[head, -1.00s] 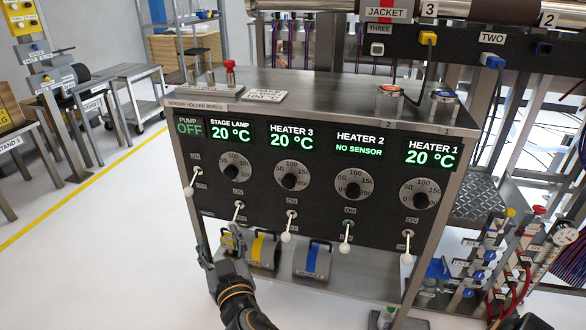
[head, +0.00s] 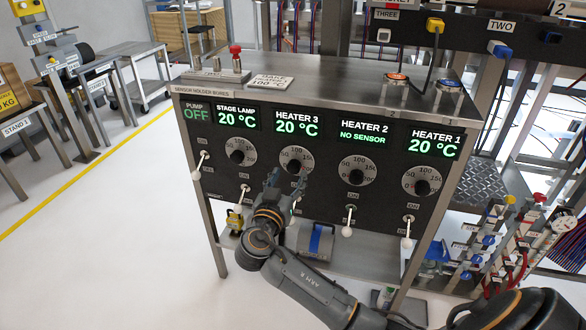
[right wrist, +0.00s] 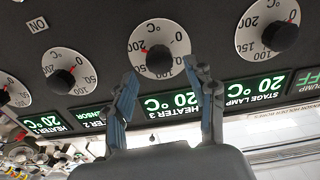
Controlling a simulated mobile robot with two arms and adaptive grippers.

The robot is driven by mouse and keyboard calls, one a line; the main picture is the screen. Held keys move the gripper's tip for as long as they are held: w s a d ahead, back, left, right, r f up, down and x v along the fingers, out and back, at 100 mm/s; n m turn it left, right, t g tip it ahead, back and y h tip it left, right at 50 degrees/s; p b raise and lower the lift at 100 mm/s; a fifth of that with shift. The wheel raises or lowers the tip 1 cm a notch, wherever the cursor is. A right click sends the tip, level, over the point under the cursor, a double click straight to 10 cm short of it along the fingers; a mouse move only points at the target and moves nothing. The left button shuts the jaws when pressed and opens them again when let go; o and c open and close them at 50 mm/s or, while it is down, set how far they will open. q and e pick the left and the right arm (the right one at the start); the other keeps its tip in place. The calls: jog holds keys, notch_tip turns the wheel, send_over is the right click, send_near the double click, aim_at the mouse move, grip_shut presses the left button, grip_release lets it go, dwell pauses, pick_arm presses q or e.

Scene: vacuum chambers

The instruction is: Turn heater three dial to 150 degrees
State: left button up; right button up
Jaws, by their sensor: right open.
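The heater 3 dial (head: 295,162) is a pale round scale with a dark knob on the upright panel, under a display (head: 297,123) reading 20 °C. My right gripper (head: 272,180) is just in front of the panel, below and left of the dial. In the right wrist view the open fingers (right wrist: 168,100) stand apart with nothing between them, and the knob (right wrist: 159,60) lies beyond them. My left gripper is not in view.
The stage lamp dial (head: 237,152) is left of heater 3, and the heater 2 dial (head: 355,173) is right. White-tipped toggle levers (head: 347,230) stick out below the dials.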

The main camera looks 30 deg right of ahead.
aim_at(292, 168)
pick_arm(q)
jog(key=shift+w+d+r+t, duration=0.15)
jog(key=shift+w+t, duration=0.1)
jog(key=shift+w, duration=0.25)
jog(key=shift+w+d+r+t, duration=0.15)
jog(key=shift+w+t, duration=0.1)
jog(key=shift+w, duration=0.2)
pick_arm(e)
jog(key=shift+x, duration=2.35)
jog(key=c, duration=1.2)
jog(key=shift+o, duration=0.2)
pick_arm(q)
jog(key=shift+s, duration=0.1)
